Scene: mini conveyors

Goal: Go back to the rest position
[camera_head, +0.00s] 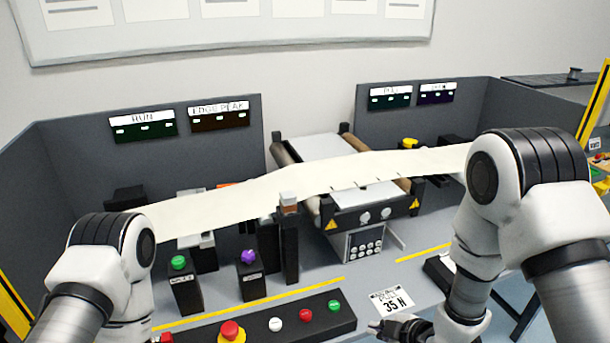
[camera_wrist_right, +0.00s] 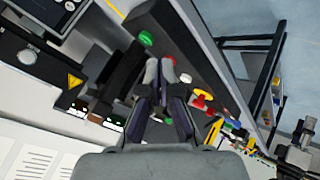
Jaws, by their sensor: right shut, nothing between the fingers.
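My right gripper (camera_head: 392,328) is at the bottom of the head view, beside the white "35 N" card (camera_head: 392,301). In the right wrist view its two fingers (camera_wrist_right: 160,72) are together with nothing between them. My right arm comes in from the right and bends down to it. My left arm stands at the lower left of the head view; its gripper is out of the picture.
A button panel (camera_head: 262,325) lies at the front. Green (camera_head: 179,262) and purple (camera_head: 249,256) knobs stand on black posts. A white strip (camera_head: 250,188) spans the scene above the conveyor machine (camera_head: 375,208). Grey partitions (camera_head: 310,129) stand behind.

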